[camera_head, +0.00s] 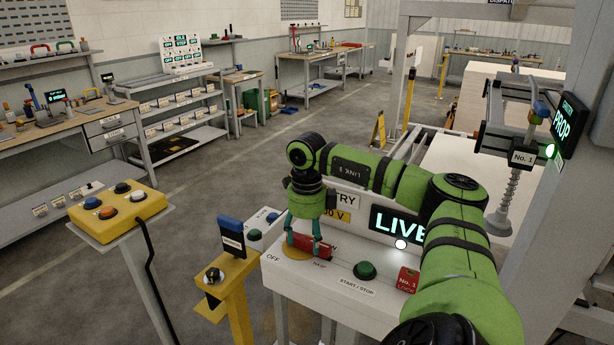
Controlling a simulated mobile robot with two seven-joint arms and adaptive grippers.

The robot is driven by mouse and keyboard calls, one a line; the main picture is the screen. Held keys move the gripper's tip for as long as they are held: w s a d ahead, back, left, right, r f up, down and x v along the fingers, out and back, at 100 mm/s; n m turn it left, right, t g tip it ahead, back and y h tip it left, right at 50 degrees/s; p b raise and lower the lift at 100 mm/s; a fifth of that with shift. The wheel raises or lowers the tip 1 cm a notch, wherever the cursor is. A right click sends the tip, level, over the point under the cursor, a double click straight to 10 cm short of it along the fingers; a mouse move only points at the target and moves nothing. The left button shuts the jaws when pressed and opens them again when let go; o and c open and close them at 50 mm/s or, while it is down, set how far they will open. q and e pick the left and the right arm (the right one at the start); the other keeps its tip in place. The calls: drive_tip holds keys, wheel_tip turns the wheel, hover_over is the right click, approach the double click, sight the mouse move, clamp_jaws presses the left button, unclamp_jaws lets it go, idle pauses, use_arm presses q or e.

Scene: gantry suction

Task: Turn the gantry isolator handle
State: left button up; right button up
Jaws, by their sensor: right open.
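The isolator handle (311,252) is a red bar on a yellow disc (292,253), set on the white gantry control panel (330,280). It lies roughly left to right in the picture, with an "OFF" label to its left. My right gripper (303,243) points down over the handle, its teal fingers apart and open around the bar. Whether the fingers touch it I cannot tell. The arm hides part of the panel's back, including part of a display (390,222) that reads "LIVE". My left gripper is out of view.
On the panel are a green start/stop button (365,270) and a red "No. 1" lock tag (408,280). A yellow stand with a black knob (213,275) and a yellow button box (117,208) stand left. A suction lifter (506,205) hangs at right. The floor beyond is open.

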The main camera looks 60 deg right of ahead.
sight(307, 242)
wheel_tip(307, 242, up, 11)
idle(0.4)
drive_tip(key=shift+r, duration=0.1)
idle(0.5)
